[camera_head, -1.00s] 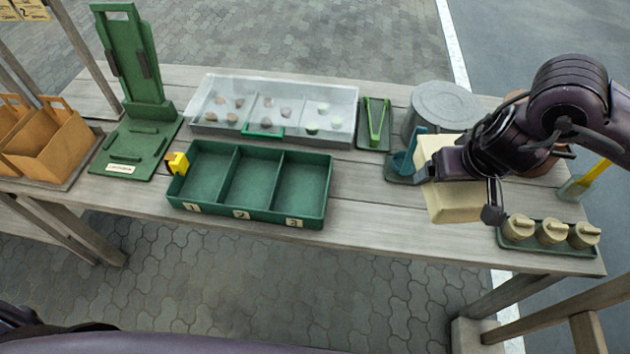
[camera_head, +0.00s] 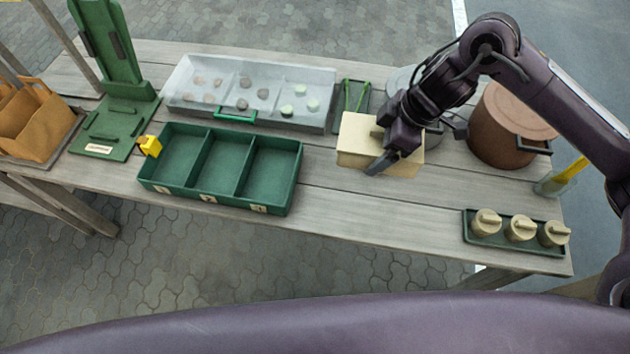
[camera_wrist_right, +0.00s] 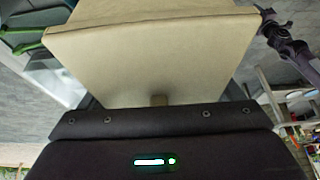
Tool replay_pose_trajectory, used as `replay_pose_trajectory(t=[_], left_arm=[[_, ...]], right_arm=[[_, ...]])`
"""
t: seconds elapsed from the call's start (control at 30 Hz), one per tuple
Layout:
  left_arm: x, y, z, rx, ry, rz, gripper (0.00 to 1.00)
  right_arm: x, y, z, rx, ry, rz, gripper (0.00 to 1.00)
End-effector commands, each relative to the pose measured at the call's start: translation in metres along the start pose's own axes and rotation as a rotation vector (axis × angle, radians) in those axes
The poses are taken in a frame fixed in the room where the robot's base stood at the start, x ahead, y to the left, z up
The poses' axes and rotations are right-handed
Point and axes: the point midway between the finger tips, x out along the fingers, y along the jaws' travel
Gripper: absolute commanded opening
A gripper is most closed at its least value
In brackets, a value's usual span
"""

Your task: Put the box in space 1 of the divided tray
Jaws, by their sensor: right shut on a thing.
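The cream box (camera_head: 356,142) is held by my right gripper (camera_head: 390,152), to the right of the divided tray and above the table. The box also fills the upper middle of the right wrist view (camera_wrist_right: 150,50). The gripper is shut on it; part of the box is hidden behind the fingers. The green divided tray (camera_head: 220,200) has three empty compartments labelled 1, 2 and 3 from left to right. Space 1 (camera_head: 178,157) is the leftmost, with a yellow piece (camera_head: 150,146) on the tray's left rim. My left gripper is not in view.
A clear-lidded case (camera_head: 320,80) with stones lies behind the tray. A green tong-like tool (camera_head: 352,95) lies beside it. A brown pot (camera_head: 510,125) and a small tray of several cream knobbed pieces (camera_head: 515,228) stand at right. A green stand (camera_head: 110,120) is at left.

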Motion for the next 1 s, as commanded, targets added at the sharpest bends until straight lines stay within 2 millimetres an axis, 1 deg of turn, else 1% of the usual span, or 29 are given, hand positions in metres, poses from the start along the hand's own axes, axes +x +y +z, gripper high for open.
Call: replay_pose_trajectory(t=[0.07,0.17,0.27,0.3,0.37,0.6,0.7,0.93,1.0], left_arm=[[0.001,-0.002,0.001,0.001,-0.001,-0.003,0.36],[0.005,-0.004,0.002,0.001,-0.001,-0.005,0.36],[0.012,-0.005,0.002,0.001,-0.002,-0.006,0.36],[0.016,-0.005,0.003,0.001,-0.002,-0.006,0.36],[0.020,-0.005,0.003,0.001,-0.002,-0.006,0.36],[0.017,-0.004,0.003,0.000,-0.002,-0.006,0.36],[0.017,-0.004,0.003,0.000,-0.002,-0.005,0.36],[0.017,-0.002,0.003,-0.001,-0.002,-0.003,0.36],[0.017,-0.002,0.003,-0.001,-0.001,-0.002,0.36]], right_arm=[[0.002,0.000,0.001,-0.001,0.000,-0.001,0.65],[0.013,-0.001,0.004,0.000,0.001,-0.004,0.65],[0.035,-0.002,0.014,0.005,0.000,-0.007,0.65],[0.046,-0.002,0.018,0.005,0.002,-0.008,0.65],[0.061,-0.002,0.025,0.006,0.000,-0.008,0.65],[0.113,-0.001,0.048,0.005,-0.002,-0.003,0.65],[0.131,-0.001,0.055,0.003,-0.002,-0.002,0.65],[0.150,0.000,0.063,0.002,-0.002,-0.001,0.65],[0.160,-0.001,0.067,0.003,-0.003,-0.001,0.65]])
